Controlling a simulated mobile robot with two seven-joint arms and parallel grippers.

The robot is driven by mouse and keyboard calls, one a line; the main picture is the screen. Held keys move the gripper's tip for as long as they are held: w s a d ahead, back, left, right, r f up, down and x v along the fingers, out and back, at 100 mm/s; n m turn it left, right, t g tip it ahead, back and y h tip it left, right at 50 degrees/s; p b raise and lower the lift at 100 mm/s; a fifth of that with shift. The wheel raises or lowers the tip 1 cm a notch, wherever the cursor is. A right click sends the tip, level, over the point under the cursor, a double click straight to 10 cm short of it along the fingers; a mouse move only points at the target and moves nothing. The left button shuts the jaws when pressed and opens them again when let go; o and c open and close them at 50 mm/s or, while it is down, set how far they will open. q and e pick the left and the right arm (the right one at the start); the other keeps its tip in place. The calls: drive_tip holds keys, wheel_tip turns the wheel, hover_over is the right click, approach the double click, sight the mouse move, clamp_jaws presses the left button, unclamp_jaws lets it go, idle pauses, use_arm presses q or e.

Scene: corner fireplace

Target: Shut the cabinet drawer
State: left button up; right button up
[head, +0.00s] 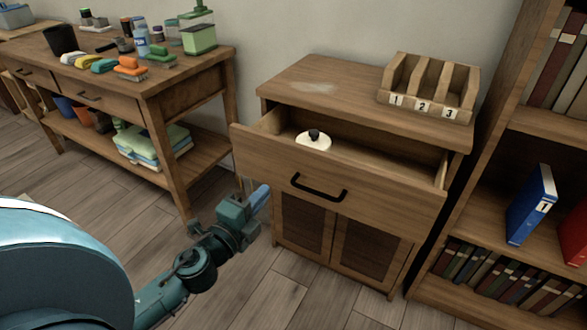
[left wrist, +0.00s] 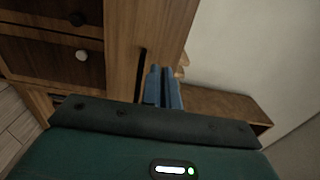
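The wooden cabinet (head: 300,220) stands in the middle of the head view, and its top drawer (head: 262,158) is pulled out. A white lidded object with a black knob (head: 314,140) shows inside the drawer. The drawer front has a black bar handle (head: 318,190), which also shows as an upright bar in the left wrist view (left wrist: 140,75). My left gripper (head: 260,197) is below the left part of the drawer front, left of the handle. Its blue fingers (left wrist: 163,88) lie together with nothing between them. I cannot tell if they touch the drawer. My right gripper is not in view.
A three-slot wooden organizer (head: 427,90) stands on the cabinet top. A bookshelf (head: 480,190) with binders stands close on the right. A workbench (head: 160,85) with tools and bottles stands on the left. Bare floor (head: 280,295) lies in front of the cabinet.

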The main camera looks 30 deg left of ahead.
sight(296, 158)
use_arm(q)
drive_tip(key=w, duration=1.2)
drive_tip(key=shift+d, duration=0.25)
clamp_jaws()
